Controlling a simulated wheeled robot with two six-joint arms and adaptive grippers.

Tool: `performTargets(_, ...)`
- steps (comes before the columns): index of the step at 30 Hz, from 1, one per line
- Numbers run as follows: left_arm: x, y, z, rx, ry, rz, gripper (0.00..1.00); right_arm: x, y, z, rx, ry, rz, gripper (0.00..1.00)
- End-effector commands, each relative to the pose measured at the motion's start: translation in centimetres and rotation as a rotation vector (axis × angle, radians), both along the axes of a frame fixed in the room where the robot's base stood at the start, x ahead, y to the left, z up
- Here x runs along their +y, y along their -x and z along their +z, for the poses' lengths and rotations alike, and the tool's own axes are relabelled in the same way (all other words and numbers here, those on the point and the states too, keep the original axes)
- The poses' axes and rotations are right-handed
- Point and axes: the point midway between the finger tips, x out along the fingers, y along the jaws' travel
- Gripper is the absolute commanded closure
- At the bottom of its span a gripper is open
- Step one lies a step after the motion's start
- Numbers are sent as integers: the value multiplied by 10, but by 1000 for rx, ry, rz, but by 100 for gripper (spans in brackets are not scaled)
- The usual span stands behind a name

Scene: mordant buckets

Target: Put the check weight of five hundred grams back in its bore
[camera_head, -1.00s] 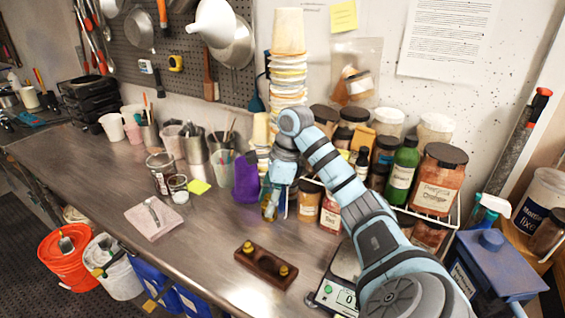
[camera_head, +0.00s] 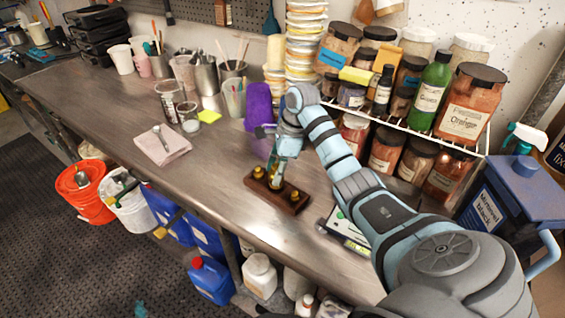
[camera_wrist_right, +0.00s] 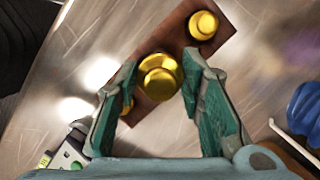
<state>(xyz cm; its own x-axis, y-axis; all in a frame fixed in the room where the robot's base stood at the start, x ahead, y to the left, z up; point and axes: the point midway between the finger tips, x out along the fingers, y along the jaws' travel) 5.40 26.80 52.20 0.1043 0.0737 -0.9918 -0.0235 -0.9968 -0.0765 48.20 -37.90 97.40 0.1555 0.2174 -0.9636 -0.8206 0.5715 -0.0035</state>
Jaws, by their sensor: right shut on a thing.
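A dark wooden block (camera_head: 300,206) lies on the steel bench. Small brass weights stand at its left end (camera_head: 258,173) and right end (camera_head: 293,196). My right gripper (camera_head: 275,180) points down over the block's middle, between those two. It is shut on a brass check weight, seen from above in the right wrist view (camera_wrist_right: 160,75) between the two fingertips (camera_wrist_right: 159,68). One end weight (camera_wrist_right: 203,25) and the block (camera_wrist_right: 178,42) also show there. The held weight's underside and the middle bore are hidden, so I cannot tell whether it is seated. My left gripper is out of view.
A scale (camera_head: 345,232) stands right of the block, partly behind my arm. A purple object (camera_head: 258,108) stands behind the gripper, and a rack of jars (camera_head: 405,130) is at the back right. The bench left of the block is clear up to a folded cloth (camera_head: 162,147).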

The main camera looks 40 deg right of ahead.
Motion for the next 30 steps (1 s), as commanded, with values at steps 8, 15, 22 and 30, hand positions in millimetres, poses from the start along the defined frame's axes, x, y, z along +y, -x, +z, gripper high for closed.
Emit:
performTargets(8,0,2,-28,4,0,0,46,7,-5,-31,0,0,15,100)
performTargets(15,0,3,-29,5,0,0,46,7,-5,-33,1,-1,15,100)
performTargets(22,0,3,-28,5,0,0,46,7,-5,-33,2,-1,14,45)
performTargets(30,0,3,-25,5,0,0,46,6,-5,-26,0,0,14,45)
